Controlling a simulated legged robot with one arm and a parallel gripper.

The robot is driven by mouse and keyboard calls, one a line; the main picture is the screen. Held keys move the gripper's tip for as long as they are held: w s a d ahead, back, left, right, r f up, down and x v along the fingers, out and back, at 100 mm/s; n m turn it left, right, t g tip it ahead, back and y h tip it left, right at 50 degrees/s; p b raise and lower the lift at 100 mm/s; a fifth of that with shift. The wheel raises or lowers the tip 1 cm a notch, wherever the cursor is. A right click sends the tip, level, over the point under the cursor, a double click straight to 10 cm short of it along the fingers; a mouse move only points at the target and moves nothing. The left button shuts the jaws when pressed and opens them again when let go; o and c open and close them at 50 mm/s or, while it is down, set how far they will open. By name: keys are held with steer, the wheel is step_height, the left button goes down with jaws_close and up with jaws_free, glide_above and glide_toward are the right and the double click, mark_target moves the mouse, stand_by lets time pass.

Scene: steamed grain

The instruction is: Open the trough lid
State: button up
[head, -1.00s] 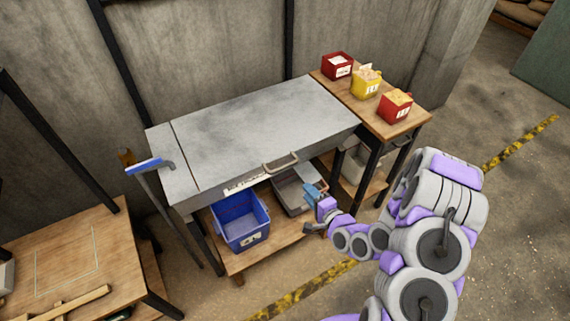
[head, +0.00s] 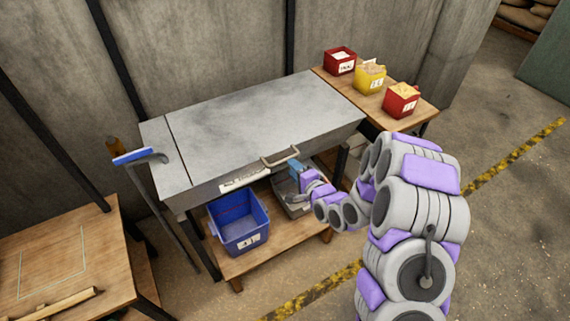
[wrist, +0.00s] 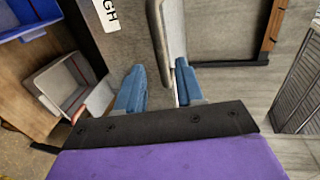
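The trough is a grey metal box with a flat, shut lid (head: 250,118). A light grey bar handle (head: 281,157) sticks out from the lid's front edge. My gripper (head: 296,170) is just below and right of the handle in the head view. In the wrist view, my gripper (wrist: 158,88) has its two blue fingers apart, and the handle bar (wrist: 170,35) reaches toward the gap between them. The bar's near end is close to the right finger; I cannot tell whether they touch. A white label (wrist: 108,14) on the trough front shows at top left.
A blue bin (head: 238,228) and a grey tray (head: 287,203) sit on the shelf beneath. A side table (head: 372,97) at right holds red and yellow boxes. A blue-handled tool (head: 139,156) leans at left. Open floor lies in front.

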mark_target(285, 159)
steer(key=b+x, duration=0.1)
steer(key=x, duration=0.5)
steer(key=shift+w+a+f, duration=0.1)
steer(key=shift+a+f, duration=0.05)
steer(key=shift+a, duration=0.05)
steer(key=shift+c, duration=0.3)
jaws_close()
